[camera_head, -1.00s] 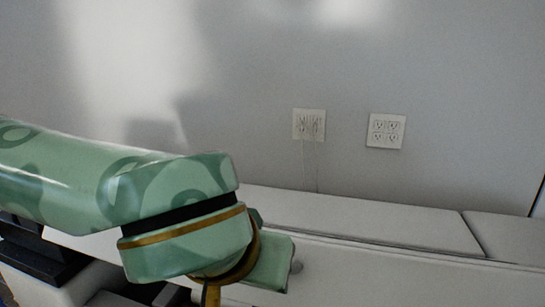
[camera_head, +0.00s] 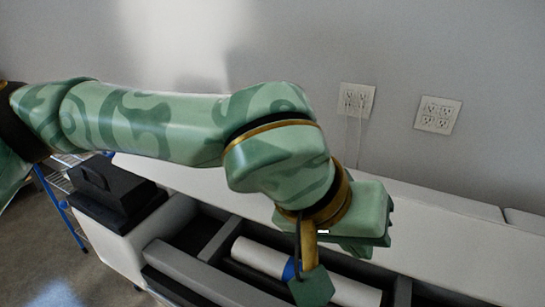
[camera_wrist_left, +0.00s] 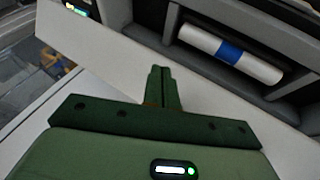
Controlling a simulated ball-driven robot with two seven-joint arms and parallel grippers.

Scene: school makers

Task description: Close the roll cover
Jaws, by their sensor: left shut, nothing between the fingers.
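A long white machine stands along the wall, with an open grey compartment (camera_head: 190,262) that holds a white roll (camera_head: 258,256) with a blue band. The roll also shows in the left wrist view (camera_wrist_left: 258,62). A long white panel (camera_head: 440,232), which may be the roll cover, runs beside the compartment; white panel surface (camera_wrist_left: 95,58) also shows around my fingers. My left gripper (camera_wrist_left: 160,75) is shut and empty, its fingers over the white surface near the compartment edge. I cannot tell whether they touch it. My right gripper is not in view.
A black box (camera_head: 112,190) sits at the machine's left end. A blue-framed wire rack (camera_head: 50,200) stands left of it. Two outlets (camera_head: 357,99) (camera_head: 438,114) are on the grey wall behind, with a cord hanging from one. My left arm hides part of the machine.

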